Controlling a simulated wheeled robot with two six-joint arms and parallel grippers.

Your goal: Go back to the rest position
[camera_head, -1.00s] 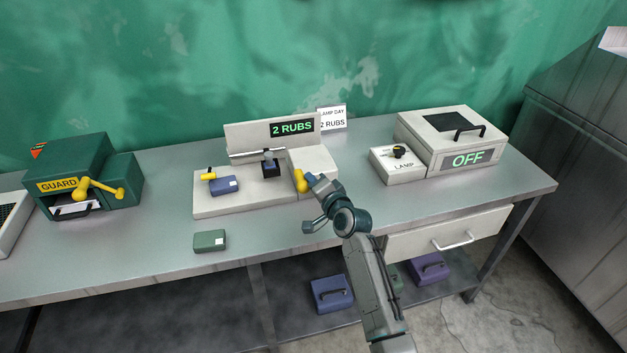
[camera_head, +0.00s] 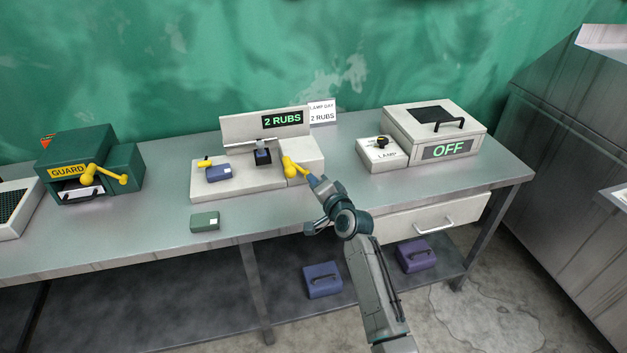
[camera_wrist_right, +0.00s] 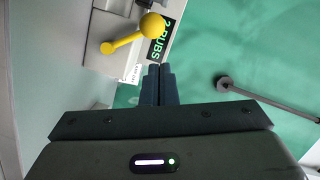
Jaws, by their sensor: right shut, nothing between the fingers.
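My right gripper (camera_head: 318,184) is shut and empty. In the head view it is close to the yellow lever (camera_head: 294,165) on the white rubbing machine (camera_head: 262,124); that view does not show clearly whether they touch. In the right wrist view my closed fingertips (camera_wrist_right: 158,72) stand apart from the yellow lever's knob (camera_wrist_right: 152,25), which is up and to the left of them. The machine's display (camera_head: 282,119) reads "2 RUBS". My left gripper is not in view.
The metal table (camera_head: 330,215) holds a green GUARD box (camera_head: 75,150) at left, a blue block (camera_head: 218,173) on the machine's base, a green block (camera_head: 205,221), and a LAMP switch box (camera_head: 381,155) beside a white box reading "OFF" (camera_head: 448,149). Purple and blue boxes (camera_head: 323,280) sit on the lower shelf.

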